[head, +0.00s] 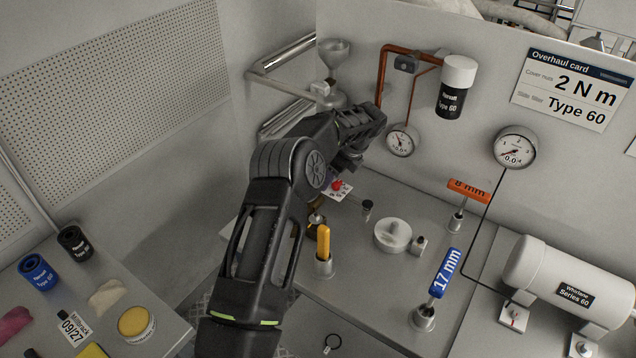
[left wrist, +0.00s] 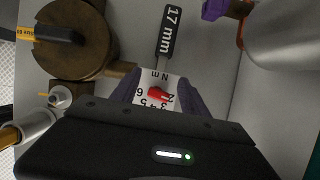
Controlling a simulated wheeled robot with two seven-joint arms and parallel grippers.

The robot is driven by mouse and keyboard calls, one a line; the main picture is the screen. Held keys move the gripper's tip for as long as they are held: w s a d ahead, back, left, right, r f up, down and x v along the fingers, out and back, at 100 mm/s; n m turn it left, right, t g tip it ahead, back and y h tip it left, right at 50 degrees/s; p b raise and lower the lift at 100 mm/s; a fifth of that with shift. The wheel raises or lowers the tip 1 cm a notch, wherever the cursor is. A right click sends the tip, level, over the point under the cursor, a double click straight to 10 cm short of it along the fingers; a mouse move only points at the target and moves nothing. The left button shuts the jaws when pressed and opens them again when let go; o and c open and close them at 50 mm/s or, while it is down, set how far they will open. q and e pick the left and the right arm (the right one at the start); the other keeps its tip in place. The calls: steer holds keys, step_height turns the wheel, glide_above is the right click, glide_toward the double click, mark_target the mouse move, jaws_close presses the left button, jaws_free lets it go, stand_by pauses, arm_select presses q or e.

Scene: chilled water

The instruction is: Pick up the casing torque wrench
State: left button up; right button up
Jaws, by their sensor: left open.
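The torque wrench shows in the left wrist view as a white dial (left wrist: 150,97) marked N m with a red pointer, and a dark handle (left wrist: 168,32) labelled 17 mm beyond it. In the head view its white dial (head: 342,193) with the red part lies on the bench just below my left gripper (head: 350,163). My left gripper is open; in the left wrist view its two dark fingers (left wrist: 157,90) stand on either side of the dial. Whether the fingers touch the dial cannot be told. My right gripper is out of view.
A yellow-handled tool (head: 323,241) stands in a holder close beside my left arm. A blue 17 mm tool (head: 444,272), an orange 8 mm tool (head: 468,190) and a round white part (head: 392,234) stand further right. A funnel (head: 335,50) and copper pipe (head: 381,75) are behind.

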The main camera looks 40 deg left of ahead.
arm_select(q)
steer(key=shift+a, duration=0.3)
steer(key=shift+a+f+b, duration=0.2)
steer(key=shift+a+f, duration=0.1)
steer(key=shift+a, duration=0.25)
steer(key=shift+a+f+b, duration=0.15)
steer(key=shift+a+f, duration=0.15)
steer(key=shift+a, duration=0.25)
steer(key=b+x, duration=0.1)
steer(key=x, duration=0.2)
steer(key=shift+w+f+b, duration=0.1)
steer(key=shift+f+b, duration=0.2)
steer(key=shift+b, duration=0.05)
steer(key=shift+a, duration=0.15)
steer(key=shift+a, duration=0.1)
jaws_close()
